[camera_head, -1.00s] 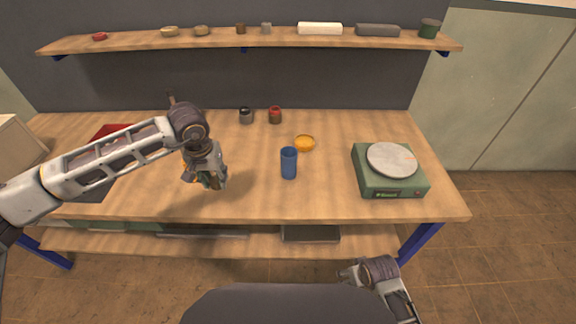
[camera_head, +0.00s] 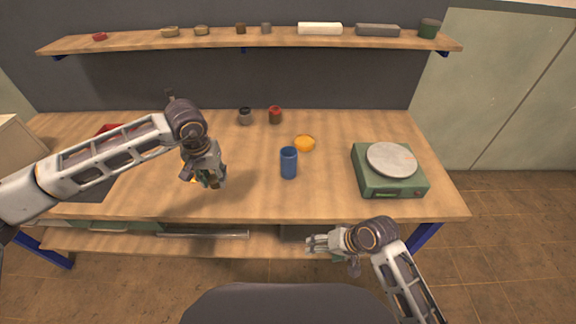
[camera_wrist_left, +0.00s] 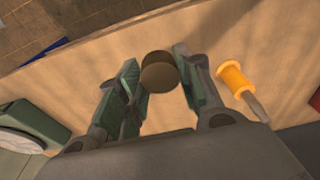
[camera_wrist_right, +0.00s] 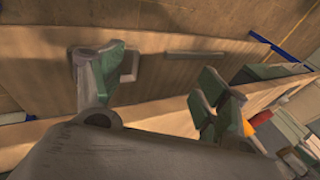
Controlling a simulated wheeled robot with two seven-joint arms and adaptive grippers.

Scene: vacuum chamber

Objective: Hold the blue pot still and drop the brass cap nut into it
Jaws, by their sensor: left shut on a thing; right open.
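The blue pot (camera_head: 289,164) stands upright near the middle of the table, with nothing touching it. My left gripper (camera_head: 206,181) is to the left of the pot, low over the table. In the left wrist view its fingers are shut on a round brownish piece (camera_wrist_left: 158,74), which looks like the brass cap nut. In the head view this piece is mostly hidden by the fingers. My right gripper (camera_head: 312,244) is in front of the table's front edge, apart from the pot. Its fingers are spread and empty in the right wrist view (camera_wrist_right: 160,90).
A yellow-handled tool (camera_wrist_left: 234,80) lies close to my left gripper. A green scale (camera_head: 389,172) stands at the right.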

